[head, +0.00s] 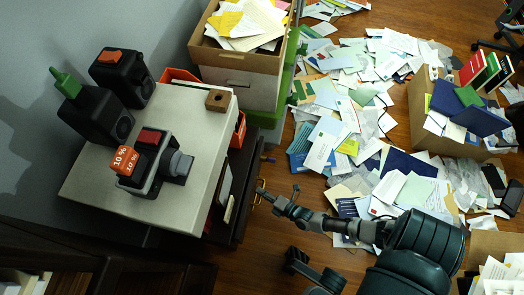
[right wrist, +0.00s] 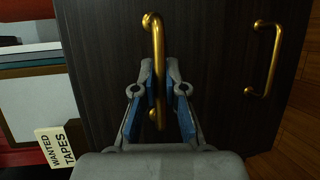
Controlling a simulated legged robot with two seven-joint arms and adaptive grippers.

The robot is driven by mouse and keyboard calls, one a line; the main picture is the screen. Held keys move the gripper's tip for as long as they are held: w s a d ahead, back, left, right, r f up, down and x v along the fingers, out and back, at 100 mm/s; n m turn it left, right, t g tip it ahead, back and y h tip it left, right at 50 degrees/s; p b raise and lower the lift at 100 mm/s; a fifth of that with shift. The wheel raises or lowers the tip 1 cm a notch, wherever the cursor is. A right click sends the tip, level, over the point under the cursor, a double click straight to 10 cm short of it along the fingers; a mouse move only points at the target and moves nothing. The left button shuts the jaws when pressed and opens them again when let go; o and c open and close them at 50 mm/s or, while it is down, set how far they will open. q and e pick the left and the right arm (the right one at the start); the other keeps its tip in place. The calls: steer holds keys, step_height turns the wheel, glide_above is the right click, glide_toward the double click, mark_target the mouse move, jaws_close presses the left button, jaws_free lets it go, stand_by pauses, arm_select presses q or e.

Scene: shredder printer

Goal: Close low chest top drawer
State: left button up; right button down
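The low chest (head: 203,182) has a pale top and stands against the wall at left in the head view. Its dark top drawer (head: 243,180) stands out from the chest's right side, with things showing inside. The drawer front (right wrist: 222,50) fills the right wrist view and carries two brass handles, one near (right wrist: 157,45) and one farther right (right wrist: 274,55). My right gripper (head: 271,197) is at the drawer front. In the right wrist view its blue-padded fingers (right wrist: 158,112) are apart on either side of the nearer handle, with gaps visible.
Black devices (head: 125,75) and a small wooden block (head: 217,100) sit on the chest. A box of papers (head: 245,55) stands behind it. Papers (head: 345,110) cover much of the floor. A card reading "WANTED TAPES" (right wrist: 58,148) shows beside the drawer front.

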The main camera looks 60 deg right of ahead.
steer(key=shift+s+a+f, duration=0.1)
steer(key=shift+a+f, duration=0.05)
steer(key=shift+a, duration=0.05)
steer(key=w, duration=0.1)
steer(key=w+a, duration=0.1)
steer(key=w, duration=0.1)
steer(key=shift+a+f, duration=0.15)
steer(key=shift+a, duration=0.1)
steer(key=c, duration=1.3)
jaws_free()
steer(key=shift+c, duration=0.2)
steer(key=shift+o, duration=0.7)
steer(key=s+r, duration=0.2)
steer(key=s, duration=0.9)
steer(key=shift+s+r, duration=0.15)
steer(key=shift+s, duration=0.2)
